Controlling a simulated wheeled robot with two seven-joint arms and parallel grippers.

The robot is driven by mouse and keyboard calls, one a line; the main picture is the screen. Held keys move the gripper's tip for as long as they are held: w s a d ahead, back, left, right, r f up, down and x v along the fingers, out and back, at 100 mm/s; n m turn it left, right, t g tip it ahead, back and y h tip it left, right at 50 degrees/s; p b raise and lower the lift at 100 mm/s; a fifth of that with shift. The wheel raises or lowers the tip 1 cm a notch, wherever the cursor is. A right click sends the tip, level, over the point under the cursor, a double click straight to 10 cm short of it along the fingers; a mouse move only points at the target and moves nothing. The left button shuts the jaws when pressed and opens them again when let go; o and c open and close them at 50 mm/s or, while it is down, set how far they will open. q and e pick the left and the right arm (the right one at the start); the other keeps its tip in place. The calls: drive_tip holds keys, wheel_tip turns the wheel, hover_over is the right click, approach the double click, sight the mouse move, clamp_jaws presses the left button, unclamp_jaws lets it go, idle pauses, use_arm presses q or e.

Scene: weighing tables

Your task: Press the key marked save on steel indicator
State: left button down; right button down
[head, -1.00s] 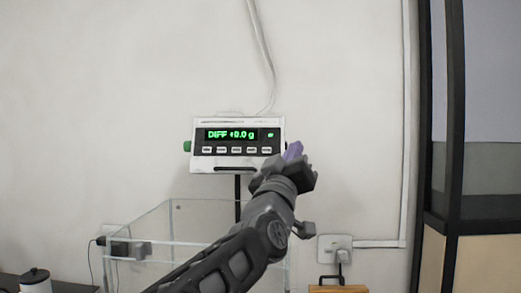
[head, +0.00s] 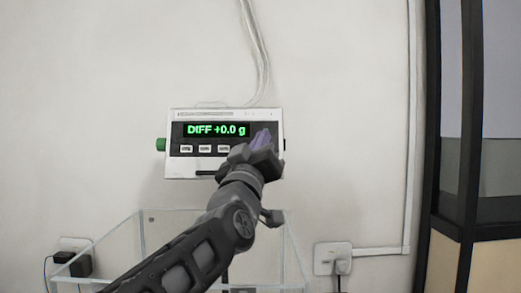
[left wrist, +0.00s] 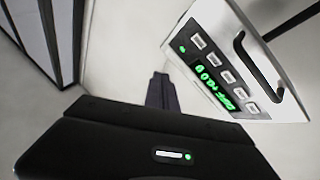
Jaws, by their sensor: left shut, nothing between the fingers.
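The steel indicator (head: 176,120) is mounted on a post against the wall in the head view. Its green display reads "DIFF +0.0 g", with a row of white keys (head: 204,149) below. My left gripper (head: 264,139) is shut and empty, in front of the indicator's right part, hiding the right-hand keys. In the left wrist view the indicator (left wrist: 212,22) is at upper right, tilted, with several keys and a handle showing. The gripper's fingers (left wrist: 161,88) show at the middle, left of the indicator. The key labels are too small to read. My right gripper is out of view.
A clear-walled case (head: 140,236) stands below the indicator. A wall socket (head: 333,258) with a plug is at lower right, and a black adapter (head: 79,264) at lower left. A dark-framed partition (head: 470,150) stands at the right.

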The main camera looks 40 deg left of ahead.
use_arm(q)
drive_tip(key=w+a+f, duration=0.2)
drive_tip(key=w+a, duration=0.3)
drive_tip(key=w, duration=0.1)
drive_tip(key=shift+w+f, duration=0.2)
drive_tip(key=shift+w, duration=0.15)
drive_tip(key=shift+w+a, duration=0.1)
drive_tip(key=shift+a, duration=0.05)
idle(2.0)
drive_tip(key=shift+w+a+f, duration=0.1)
drive_tip(key=shift+w+a, duration=0.1)
drive_tip(key=shift+w+a+f+b, duration=0.1)
drive_tip(key=shift+w+a+b, duration=0.1)
drive_tip(key=shift+w+b, duration=0.1)
idle(0.7)
idle(0.4)
drive_tip(key=shift+s+d, duration=0.45)
drive_tip(key=shift+s, duration=0.15)
drive_tip(key=shift+r, duration=0.2)
drive_tip(key=shift+s+d+r, duration=0.2)
drive_tip(key=shift+s+d, duration=0.3)
drive_tip(key=shift+s, duration=0.15)
drive_tip(key=shift+s+d+r, duration=0.25)
drive_tip(key=shift+s+d, duration=0.25)
drive_tip(key=shift+s, duration=0.1)
drive_tip(key=shift+s+d+r, duration=0.2)
drive_tip(key=shift+s+d, duration=0.3)
drive_tip(key=shift+s, duration=0.15)
